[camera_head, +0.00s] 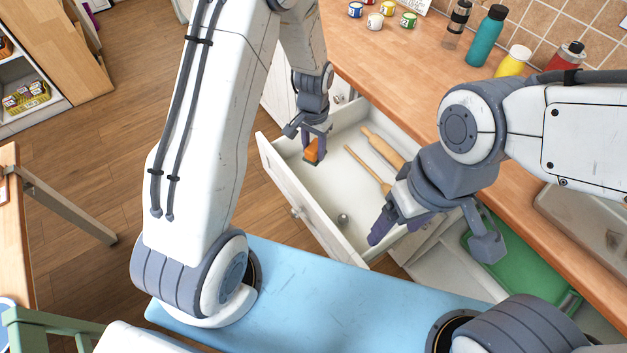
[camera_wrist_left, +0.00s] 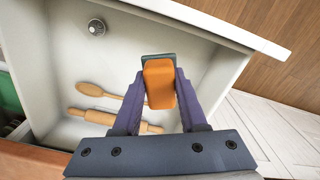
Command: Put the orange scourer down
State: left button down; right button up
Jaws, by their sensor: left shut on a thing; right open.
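The orange scourer (camera_head: 311,150) is a small orange block with a dark green-grey face. In the left wrist view the scourer (camera_wrist_left: 159,84) sits between the two fingers of my left gripper (camera_wrist_left: 160,92), which is shut on it. In the head view my left gripper (camera_head: 314,142) is low inside the open white drawer (camera_head: 275,165), near its left end. I cannot tell whether the scourer touches the drawer floor. My right gripper (camera_head: 428,238) is open and empty, over the right end of the drawer.
The drawer holds a rolling pin (camera_head: 382,149), a wooden spoon (camera_head: 367,169) and a small round metal timer-like object (camera_head: 343,220). The drawer floor in front of the spoon is clear. Several cans and bottles stand on the wooden counter (camera_head: 345,45). A green tray (camera_head: 520,260) lies at right.

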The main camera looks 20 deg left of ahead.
pick_arm(q)
jog(key=w+d+f+m+b, duration=0.4)
jog(key=w+d+b, duration=0.1)
jog(key=w, duration=0.2)
jog(key=s+a+f, duration=0.1)
jog(key=a+f, duration=0.1)
jog(key=a, duration=0.1)
jog(key=s+a+f+p, duration=0.1)
jog(key=a+f, duration=0.1)
jog(key=a, duration=0.1)
jog(key=s+a+f, duration=0.1)
jog(key=a+f, duration=0.2)
jog(key=a, duration=0.1)
jog(key=shift+s+a+p, duration=0.1)
jog(key=shift+s+p, duration=0.05)
jog(key=shift+p, duration=0.2)
notch_tip(320, 180, down, 3)
jog(key=shift+f+p, duration=0.1)
jog(key=shift+p, duration=0.2)
jog(key=shift+f, duration=0.45)
pick_arm(e)
notch_tip(320, 180, down, 5)
jog(key=shift+r, duration=0.1)
pick_arm(q)
jog(key=shift+f, duration=0.1)
jog(key=shift+c, duration=2.2)
grip_release()
